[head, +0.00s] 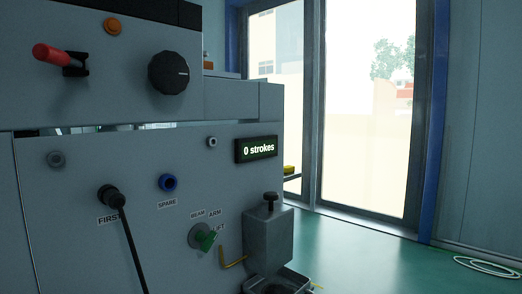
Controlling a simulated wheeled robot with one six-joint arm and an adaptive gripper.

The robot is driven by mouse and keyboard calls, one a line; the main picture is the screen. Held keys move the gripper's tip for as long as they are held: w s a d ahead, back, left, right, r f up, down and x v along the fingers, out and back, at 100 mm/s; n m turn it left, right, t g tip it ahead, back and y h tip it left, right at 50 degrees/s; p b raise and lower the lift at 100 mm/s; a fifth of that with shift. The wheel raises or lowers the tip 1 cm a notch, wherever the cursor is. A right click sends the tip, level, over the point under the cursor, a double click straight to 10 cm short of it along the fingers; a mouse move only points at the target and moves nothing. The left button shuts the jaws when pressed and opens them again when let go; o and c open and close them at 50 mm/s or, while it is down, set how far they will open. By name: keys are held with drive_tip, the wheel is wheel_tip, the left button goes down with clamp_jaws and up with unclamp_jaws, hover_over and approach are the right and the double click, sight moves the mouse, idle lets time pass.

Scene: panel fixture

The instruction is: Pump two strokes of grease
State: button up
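A grey box-shaped unit (268,236) with a black knob (270,198) on a short stem on top is fixed to the front of the grey panel. A bent yellow handle or tube (233,263) shows at its lower left. A dark tray or bracket (279,281) is below it, cut by the lower edge. A small display (256,149) above the unit reads "0 strokes". My gripper is not in view.

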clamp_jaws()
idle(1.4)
